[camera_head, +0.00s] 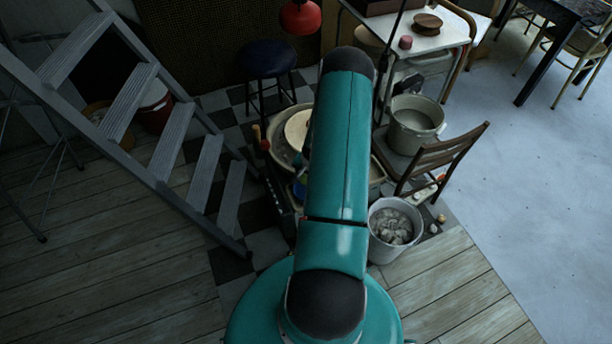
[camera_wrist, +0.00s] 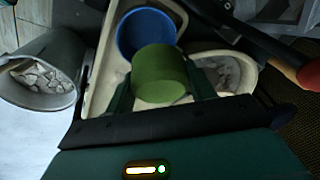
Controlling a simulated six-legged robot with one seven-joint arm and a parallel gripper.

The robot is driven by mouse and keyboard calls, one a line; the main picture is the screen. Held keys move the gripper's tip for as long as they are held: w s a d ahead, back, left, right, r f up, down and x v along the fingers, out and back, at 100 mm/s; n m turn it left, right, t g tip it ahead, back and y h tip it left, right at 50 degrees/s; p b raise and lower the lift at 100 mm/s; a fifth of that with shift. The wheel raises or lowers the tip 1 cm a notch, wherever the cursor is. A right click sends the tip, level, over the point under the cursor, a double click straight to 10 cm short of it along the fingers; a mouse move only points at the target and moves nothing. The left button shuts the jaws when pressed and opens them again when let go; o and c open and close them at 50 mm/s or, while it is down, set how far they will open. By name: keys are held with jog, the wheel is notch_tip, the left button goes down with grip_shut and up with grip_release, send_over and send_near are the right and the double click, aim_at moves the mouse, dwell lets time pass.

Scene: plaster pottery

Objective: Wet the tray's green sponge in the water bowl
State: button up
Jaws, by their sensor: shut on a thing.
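In the wrist view, my gripper (camera_wrist: 160,88) is shut on the green sponge (camera_wrist: 160,74), a thick cylinder between the two dark fingers.
A bucket of grey lumps (camera_head: 396,225) stands right of my arm, beside a wooden chair (camera_head: 440,160). A pottery wheel (camera_head: 298,130) is behind the arm. A stepladder (camera_head: 150,130) stands at left. A red-ended handle (camera_wrist: 309,74) is at right in the wrist view.

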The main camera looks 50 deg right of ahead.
aim_at(306, 178)
jog(key=shift+w+a+f, duration=0.1)
jog(key=shift+w, duration=0.15)
jog(key=shift+s+f, duration=0.15)
jog(key=shift+f, duration=0.35)
notch_tip(306, 178, down, 2)
jog(key=shift+f, duration=2.75)
jog(key=shift+r, duration=0.1)
